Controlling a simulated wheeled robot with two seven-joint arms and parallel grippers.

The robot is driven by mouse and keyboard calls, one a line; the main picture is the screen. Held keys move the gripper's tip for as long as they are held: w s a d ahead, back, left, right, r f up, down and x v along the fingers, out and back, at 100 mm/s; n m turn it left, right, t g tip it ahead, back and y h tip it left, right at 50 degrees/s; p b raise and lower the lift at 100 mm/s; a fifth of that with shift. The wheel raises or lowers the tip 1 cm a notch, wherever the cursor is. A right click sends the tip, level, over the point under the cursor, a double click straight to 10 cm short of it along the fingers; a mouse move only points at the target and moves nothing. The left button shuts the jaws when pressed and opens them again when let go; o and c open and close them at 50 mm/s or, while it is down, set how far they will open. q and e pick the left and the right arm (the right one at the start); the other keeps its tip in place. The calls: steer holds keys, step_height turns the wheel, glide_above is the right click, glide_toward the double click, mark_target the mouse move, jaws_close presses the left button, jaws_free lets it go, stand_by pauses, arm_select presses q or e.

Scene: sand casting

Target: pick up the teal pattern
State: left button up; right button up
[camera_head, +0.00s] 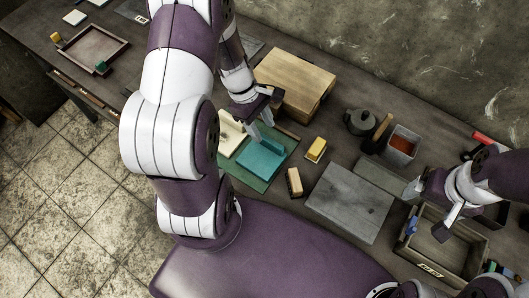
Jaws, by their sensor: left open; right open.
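The teal pattern (262,163) is a flat block with a raised part, lying on a green mat (254,184) left of the picture's middle. A cream block (229,138) lies beside it on the same mat, partly hidden by my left arm. My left gripper (255,120) is open, pointing down, just above the far side of the teal pattern, and appears empty.
A wooden box (295,80) stands behind the mat. A yellow block (316,149) and a wooden brush-like block (294,182) lie right of it. A grey slab (349,203) is further right. A dark pot (359,121) and a container with red contents (402,146) stand behind.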

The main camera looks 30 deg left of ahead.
mark_target(269, 140)
arm_select(q)
steer(key=x, duration=0.6)
steer(key=shift+w, duration=0.1)
steer(key=shift+d+f, duration=0.1)
steer(key=shift+d, duration=0.1)
steer(key=shift+f, duration=0.2)
jaws_close()
